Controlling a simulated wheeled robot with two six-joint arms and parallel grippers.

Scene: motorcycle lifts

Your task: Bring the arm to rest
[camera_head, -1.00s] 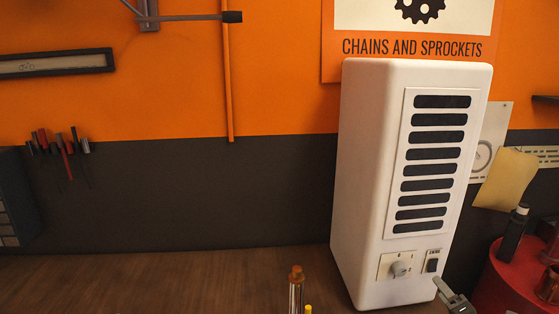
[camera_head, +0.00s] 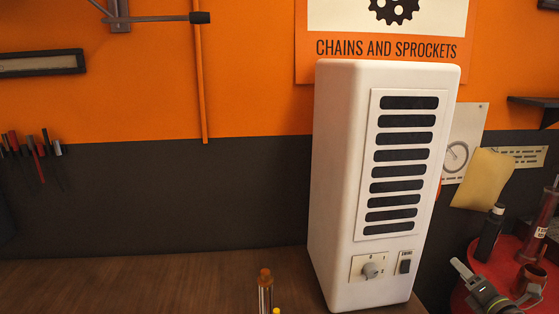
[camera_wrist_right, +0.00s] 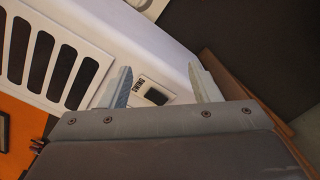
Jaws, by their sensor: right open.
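My right gripper (camera_head: 464,272) shows at the lower right of the head view, just right of the white heater (camera_head: 340,180). Its jaws are open with nothing between them in the right wrist view (camera_wrist_right: 163,84). That view also shows the heater's slotted panel (camera_wrist_right: 50,60) and its dark rocker switch (camera_wrist_right: 156,96), seen between the two fingers. In the head view, the heater stands upright on the wooden bench, with a round knob (camera_head: 371,270) and the switch (camera_head: 405,266) low on its front. My left gripper is not in view.
A red round container (camera_head: 458,300) with bottles stands at the right, close to my right gripper. The wooden bench (camera_head: 130,285) is bare to the left. Tools hang on the wall.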

